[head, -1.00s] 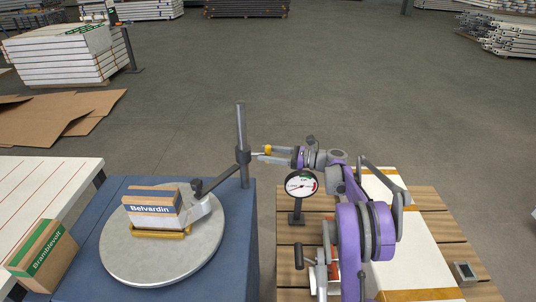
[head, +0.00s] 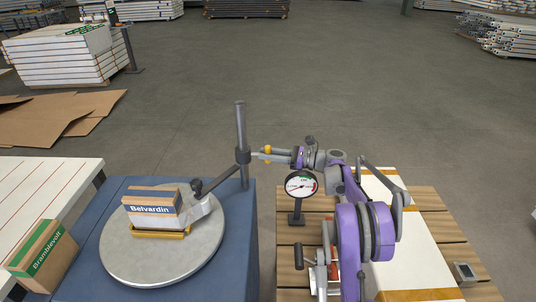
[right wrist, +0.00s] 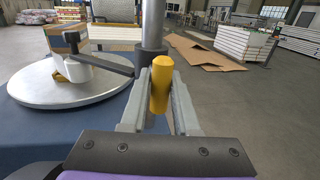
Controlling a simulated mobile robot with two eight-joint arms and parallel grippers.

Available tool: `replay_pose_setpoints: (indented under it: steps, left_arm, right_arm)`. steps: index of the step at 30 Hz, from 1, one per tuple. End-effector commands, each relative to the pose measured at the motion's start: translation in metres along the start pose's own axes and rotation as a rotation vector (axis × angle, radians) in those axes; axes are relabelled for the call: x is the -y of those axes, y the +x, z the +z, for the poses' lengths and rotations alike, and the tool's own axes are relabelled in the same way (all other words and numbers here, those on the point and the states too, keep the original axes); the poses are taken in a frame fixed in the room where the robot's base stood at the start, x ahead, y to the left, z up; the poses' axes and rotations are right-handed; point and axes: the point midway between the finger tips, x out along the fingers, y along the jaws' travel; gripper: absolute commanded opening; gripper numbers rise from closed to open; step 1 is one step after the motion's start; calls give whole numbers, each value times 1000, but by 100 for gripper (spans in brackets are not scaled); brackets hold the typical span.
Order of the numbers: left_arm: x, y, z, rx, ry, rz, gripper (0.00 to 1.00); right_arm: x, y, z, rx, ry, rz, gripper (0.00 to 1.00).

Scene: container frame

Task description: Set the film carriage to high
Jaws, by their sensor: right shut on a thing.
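The film carriage shows as a dark collar (head: 243,156) on an upright grey post (head: 240,122), with an arm (head: 219,174) reaching down left to the turntable. The collar sits about midway up the visible post. A yellow handle (right wrist: 161,85) sticks out from the collar side in the right wrist view, where the collar (right wrist: 146,56) also shows. My right gripper (head: 268,154) is shut on the yellow handle, with one finger on each side. My left gripper is not in view.
A round grey turntable (head: 120,262) carries a Belvardin box (head: 150,207) on the blue base. A dial gauge (head: 301,185) stands below my right gripper on a slatted pallet (head: 430,200). A Bramblevolt box (head: 45,258) lies at left. Open floor lies behind.

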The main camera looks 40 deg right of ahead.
Motion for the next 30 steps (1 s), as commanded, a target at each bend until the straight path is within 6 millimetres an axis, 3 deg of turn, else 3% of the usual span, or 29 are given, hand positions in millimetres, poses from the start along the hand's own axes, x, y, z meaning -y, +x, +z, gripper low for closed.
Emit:
replay_pose_setpoints:
  steps: [30]
  left_arm:
    - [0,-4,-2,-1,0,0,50]
  right_arm:
    - [2,-1,6,2,-1,-8,0]
